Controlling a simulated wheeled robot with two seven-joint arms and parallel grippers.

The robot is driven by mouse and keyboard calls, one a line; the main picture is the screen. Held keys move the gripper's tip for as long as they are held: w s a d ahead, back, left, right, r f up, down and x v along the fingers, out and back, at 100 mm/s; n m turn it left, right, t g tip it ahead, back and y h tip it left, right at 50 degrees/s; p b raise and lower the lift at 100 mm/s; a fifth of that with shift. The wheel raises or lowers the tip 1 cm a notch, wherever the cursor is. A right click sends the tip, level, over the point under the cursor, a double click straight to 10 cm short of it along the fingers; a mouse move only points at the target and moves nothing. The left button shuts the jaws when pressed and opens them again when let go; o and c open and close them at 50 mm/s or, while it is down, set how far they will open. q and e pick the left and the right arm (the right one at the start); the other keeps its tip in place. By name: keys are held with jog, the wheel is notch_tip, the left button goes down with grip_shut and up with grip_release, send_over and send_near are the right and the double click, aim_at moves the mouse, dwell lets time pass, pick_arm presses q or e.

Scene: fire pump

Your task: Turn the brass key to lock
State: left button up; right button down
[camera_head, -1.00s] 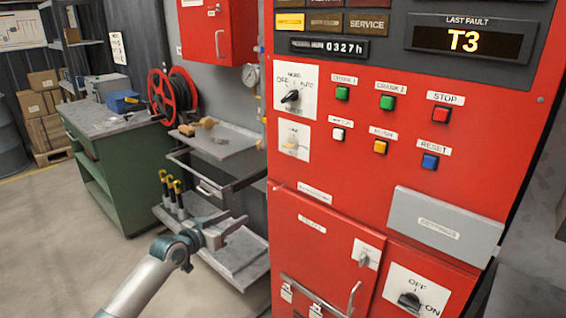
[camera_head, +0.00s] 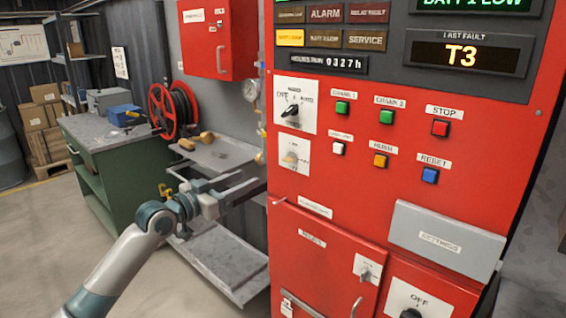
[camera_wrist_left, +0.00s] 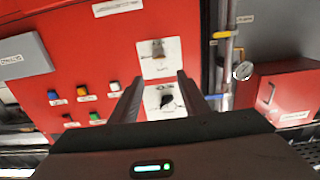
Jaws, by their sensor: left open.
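The brass key (camera_head: 291,157) sits in a white plate on the red panel, below the black mode selector (camera_head: 290,109). In the left wrist view the panel appears upside down, with the brass key (camera_wrist_left: 158,47) ahead of the fingers and the black selector (camera_wrist_left: 168,101) between them. My left gripper (camera_head: 252,186) is to the left of and lower than the key in the head view, apart from it. Its two dark fingers (camera_wrist_left: 157,92) are spread, with nothing held. My right gripper is out of view.
Several push buttons, including the white one (camera_head: 338,149), are right of the key. A grey settings cover (camera_head: 440,238) and a relay door (camera_head: 318,255) are lower. A grey shelf (camera_head: 222,157) and a pressure gauge (camera_head: 251,89) lie to the left.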

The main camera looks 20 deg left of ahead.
pick_arm(q)
jog(key=p, duration=0.2)
send_near(285, 161)
jog(key=p+x, duration=0.2)
jog(key=x, duration=0.7)
jog(key=shift+w, duration=0.15)
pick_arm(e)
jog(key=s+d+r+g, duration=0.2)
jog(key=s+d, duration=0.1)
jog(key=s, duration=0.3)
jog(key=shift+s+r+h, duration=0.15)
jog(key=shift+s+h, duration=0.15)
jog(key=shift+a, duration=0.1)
pick_arm(q)
jog(key=shift+f, duration=0.1)
jog(key=c, duration=1.1)
